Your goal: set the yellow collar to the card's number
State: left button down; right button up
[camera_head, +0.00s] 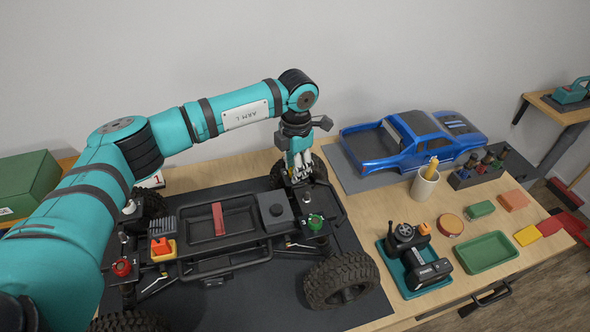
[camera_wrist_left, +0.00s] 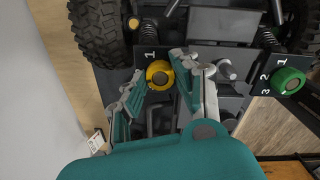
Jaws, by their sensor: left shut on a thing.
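The yellow collar (camera_wrist_left: 159,75) is a round knob with a dark centre on the crawler's chassis (camera_head: 225,222). In the left wrist view a white "1" is printed beside it. My left gripper (camera_head: 298,176) reaches down at the chassis' far right corner. In the left wrist view its fingers (camera_wrist_left: 161,72) are on either side of the yellow collar, shut on it. In the head view the gripper hides the collar. The white card (camera_head: 153,180) stands behind the chassis, partly hidden by my left arm, and shows a red "1". My right gripper is not in view.
A green collar (camera_head: 315,222) and a red collar (camera_head: 122,268) sit on other chassis corners. Large tyres (camera_head: 342,281) stand around it. A blue truck body (camera_head: 410,140) lies behind to the right. A white cup (camera_head: 424,185), a transmitter and a green tray (camera_head: 486,252) occupy the right side.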

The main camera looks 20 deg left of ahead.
pick_arm(q)
jog(key=n+b, duration=0.3)
jog(key=n, duration=0.2)
jog(key=shift+f+n, duration=0.1)
jog(key=shift+n, duration=0.2)
jog(key=shift+n+b, duration=0.55)
jog(key=shift+n, duration=1.05)
jog(key=c, duration=1.1)
grip_release()
jog(key=shift+o, duration=0.5)
